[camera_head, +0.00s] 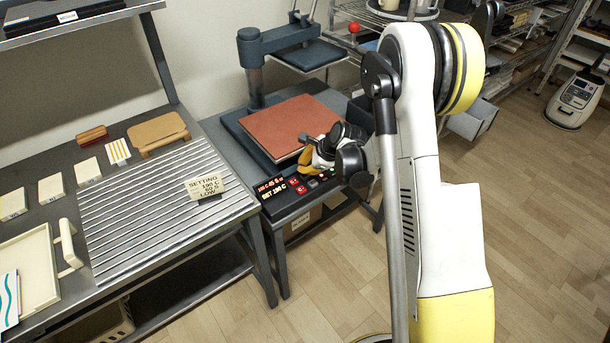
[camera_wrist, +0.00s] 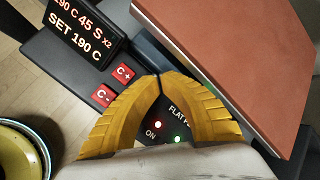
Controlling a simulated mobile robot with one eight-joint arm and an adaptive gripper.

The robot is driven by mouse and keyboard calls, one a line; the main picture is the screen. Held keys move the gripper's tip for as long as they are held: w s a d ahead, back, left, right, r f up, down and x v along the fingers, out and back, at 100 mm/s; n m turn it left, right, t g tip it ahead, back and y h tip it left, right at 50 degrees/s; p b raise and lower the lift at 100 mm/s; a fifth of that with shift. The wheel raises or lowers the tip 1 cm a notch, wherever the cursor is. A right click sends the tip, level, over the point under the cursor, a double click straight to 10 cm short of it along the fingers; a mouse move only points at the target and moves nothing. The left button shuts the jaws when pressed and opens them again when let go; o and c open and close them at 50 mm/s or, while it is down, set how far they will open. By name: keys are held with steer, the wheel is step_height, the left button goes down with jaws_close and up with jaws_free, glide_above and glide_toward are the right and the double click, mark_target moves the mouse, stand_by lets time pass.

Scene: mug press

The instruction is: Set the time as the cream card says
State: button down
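The cream card (camera_head: 205,186) stands on the ribbed rack and reads SETTING, 190 C, a time line too small to read surely, and LOW. The press display (camera_wrist: 80,30) reads 190 C 45 S x2 above SET 190 C; the display also shows in the head view (camera_head: 271,188). The red C+ button (camera_wrist: 123,73) and C- button (camera_wrist: 103,95) sit below it. My gripper (camera_wrist: 160,77) has its yellow fingertips together, empty, over the control panel. In the head view my gripper (camera_head: 306,168) is beside the platen. Any time buttons are hidden by the fingers.
The press's brown-red platen (camera_head: 290,125) lies close beside my gripper. Cream tiles (camera_head: 50,188) and a cream tray (camera_head: 30,270) stand on the left bench.

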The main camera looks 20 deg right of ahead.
steer(key=shift+f, duration=0.15)
steer(key=shift+f+b, duration=0.3)
steer(key=shift+b, duration=0.15)
steer(key=shift+f, duration=0.45)
stand_by(0.8)
steer(key=shift+r, duration=0.1)
steer(key=shift+r+p, duration=0.45)
steer(key=shift+r, duration=0.35)
steer(key=shift+r+p, duration=1.45)
steer(key=shift+r, duration=1.05)
